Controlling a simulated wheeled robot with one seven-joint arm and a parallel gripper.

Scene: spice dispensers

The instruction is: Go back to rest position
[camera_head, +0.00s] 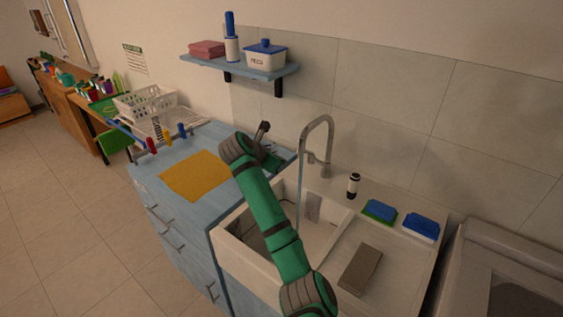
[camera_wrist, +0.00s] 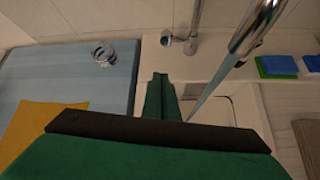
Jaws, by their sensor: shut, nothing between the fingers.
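My gripper (camera_wrist: 160,78) shows in the wrist view as narrow green fingers close together with nothing between them. It hangs over the area where the blue counter meets the sink counter. In the head view my green arm reaches up from the bottom across the sink (camera_head: 323,221), and its dark end stands over the right part of the blue counter (camera_head: 212,139), left of the faucet (camera_head: 318,140). The fingers are hard to make out there. The faucet's metal spout crosses the upper right of the wrist view, close to the camera.
A yellow cloth (camera_head: 195,176) lies on the blue counter. A small round shiny object (camera_wrist: 104,55) stands there too. A wall shelf (camera_head: 240,68) is above.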

